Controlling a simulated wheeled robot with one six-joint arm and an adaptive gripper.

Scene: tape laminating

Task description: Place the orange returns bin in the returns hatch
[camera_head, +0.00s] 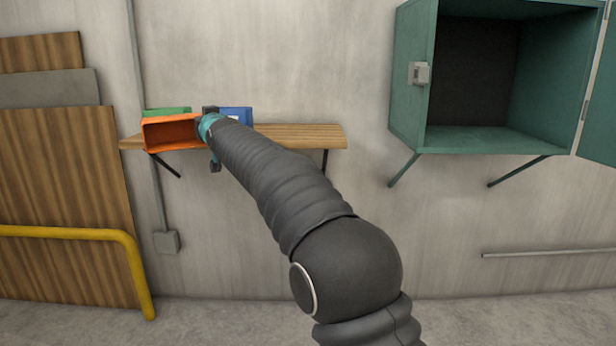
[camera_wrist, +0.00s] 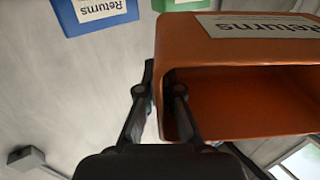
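The orange returns bin (camera_head: 170,143) is at the left end of the wooden shelf in the head view, its open mouth facing me. In the wrist view the orange bin (camera_wrist: 240,30) is large at the right, with its "Returns" label upside down. My gripper (camera_wrist: 162,78) has one finger outside the bin's side wall and one inside, shut on that wall. In the head view my gripper (camera_head: 210,138) is at the bin's right side. Whether the bin touches the shelf is unclear. The returns hatch (camera_head: 480,140) is a green wall cabinet at right, door open, empty inside.
A green bin (camera_head: 166,111) and a blue bin (camera_head: 238,116) stand on the wooden shelf (camera_head: 310,134), close by the orange bin. The open hatch door (camera_head: 600,95) sticks out at the right. A yellow rail (camera_head: 70,232) stands at lower left. Bare wall separates shelf and hatch.

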